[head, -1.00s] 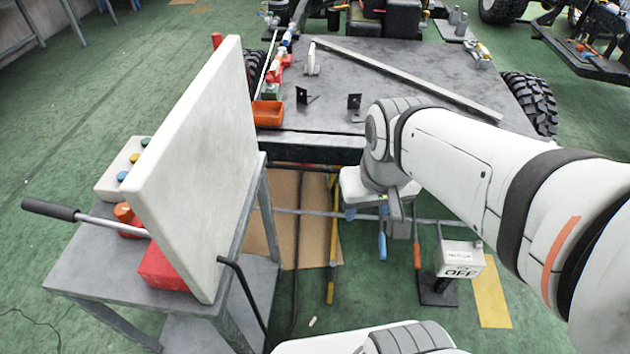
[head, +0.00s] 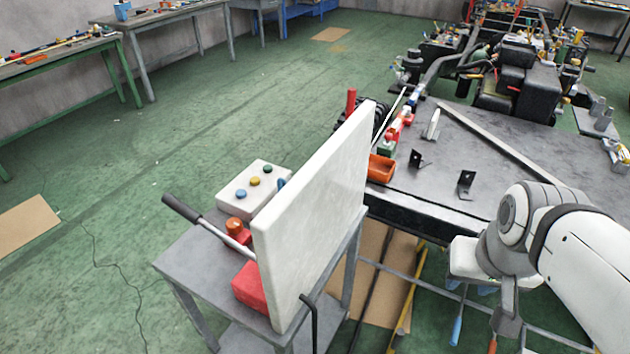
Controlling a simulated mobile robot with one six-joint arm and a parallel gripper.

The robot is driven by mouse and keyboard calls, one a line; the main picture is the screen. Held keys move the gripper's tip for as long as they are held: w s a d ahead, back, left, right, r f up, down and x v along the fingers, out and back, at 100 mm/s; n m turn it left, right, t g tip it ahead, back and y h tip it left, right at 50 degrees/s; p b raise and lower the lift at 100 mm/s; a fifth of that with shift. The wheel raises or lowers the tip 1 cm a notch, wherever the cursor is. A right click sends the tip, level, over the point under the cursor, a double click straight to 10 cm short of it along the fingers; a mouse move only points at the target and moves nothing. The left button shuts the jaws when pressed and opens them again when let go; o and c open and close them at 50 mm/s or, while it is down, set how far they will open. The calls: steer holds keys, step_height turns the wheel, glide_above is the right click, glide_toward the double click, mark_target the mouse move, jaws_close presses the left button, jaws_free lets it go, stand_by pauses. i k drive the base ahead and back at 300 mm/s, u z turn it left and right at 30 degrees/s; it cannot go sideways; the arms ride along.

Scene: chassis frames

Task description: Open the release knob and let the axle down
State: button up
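A red unit (head: 250,287) lies on the grey cart (head: 192,262), partly hidden by an upright white panel. A smaller red piece with an orange round knob (head: 234,226) stands beside it. A lever with a dark grip (head: 181,208) slants up to the left from there. How far the knob is turned cannot be told. I cannot make out the axle; the dark chassis table (head: 420,213) stands at the right. My arm comes in from the right. Its wrist end, with my gripper (head: 507,322), hangs in front of the chassis, apart from the cart. Its fingers do not show clearly.
The tall white panel (head: 318,215) stands on the cart's right edge, between the knob and my arm. A button box (head: 250,190) sits behind the knob. An orange tray (head: 381,168) is on the chassis corner.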

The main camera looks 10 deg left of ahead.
mark_target(234, 226)
steer(key=k, duration=1.1)
steer(key=u, duration=0.8)
steer(key=i, duration=1.1)
steer(key=u, duration=0.2)
